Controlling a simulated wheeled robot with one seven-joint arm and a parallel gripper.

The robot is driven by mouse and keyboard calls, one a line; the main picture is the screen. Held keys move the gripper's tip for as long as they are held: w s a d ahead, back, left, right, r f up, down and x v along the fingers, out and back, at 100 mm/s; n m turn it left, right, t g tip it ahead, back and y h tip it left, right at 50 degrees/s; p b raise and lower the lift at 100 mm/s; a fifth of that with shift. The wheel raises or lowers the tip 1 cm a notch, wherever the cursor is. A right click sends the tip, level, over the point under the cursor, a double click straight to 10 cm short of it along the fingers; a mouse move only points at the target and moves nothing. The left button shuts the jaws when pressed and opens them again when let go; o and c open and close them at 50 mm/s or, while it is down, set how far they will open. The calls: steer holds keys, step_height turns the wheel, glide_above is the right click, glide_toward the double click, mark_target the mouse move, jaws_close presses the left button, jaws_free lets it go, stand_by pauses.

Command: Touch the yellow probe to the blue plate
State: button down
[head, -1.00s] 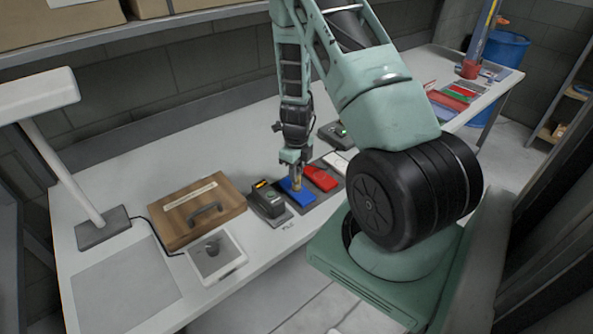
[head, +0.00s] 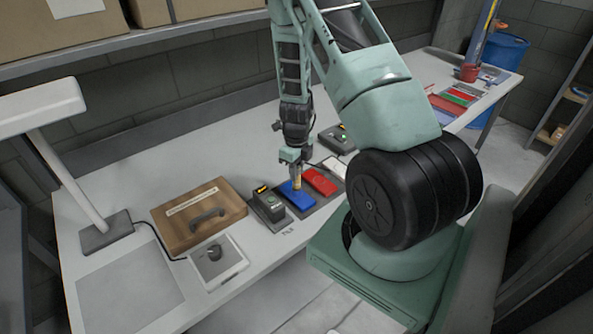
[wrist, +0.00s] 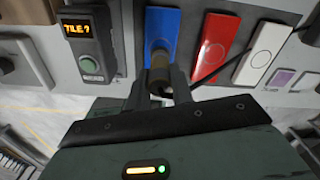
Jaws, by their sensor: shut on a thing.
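The blue plate (head: 294,196) lies on the bench on a dark base, left of the red plate (head: 320,181). My gripper (head: 296,166) points down above the blue plate, shut on the yellow probe (head: 297,183). The probe is upright, its lower end at the blue plate; I cannot tell whether it touches. In the wrist view the blue plate (wrist: 162,30) shows behind the brownish-yellow probe (wrist: 160,75), which overlaps the plate's near end. The red plate (wrist: 213,42) and white plate (wrist: 262,52) are to its right.
A small box with an amber display (wrist: 87,40) and green button stands close left of the blue plate. A wooden case (head: 196,214), a tablet-like pad (head: 218,260) and a lamp (head: 105,232) are further left. Another device (head: 338,139) stands behind.

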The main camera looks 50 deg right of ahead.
steer(key=shift+r+p, duration=1.6)
steer(key=shift+r, duration=0.6)
steer(key=shift+f, duration=0.1)
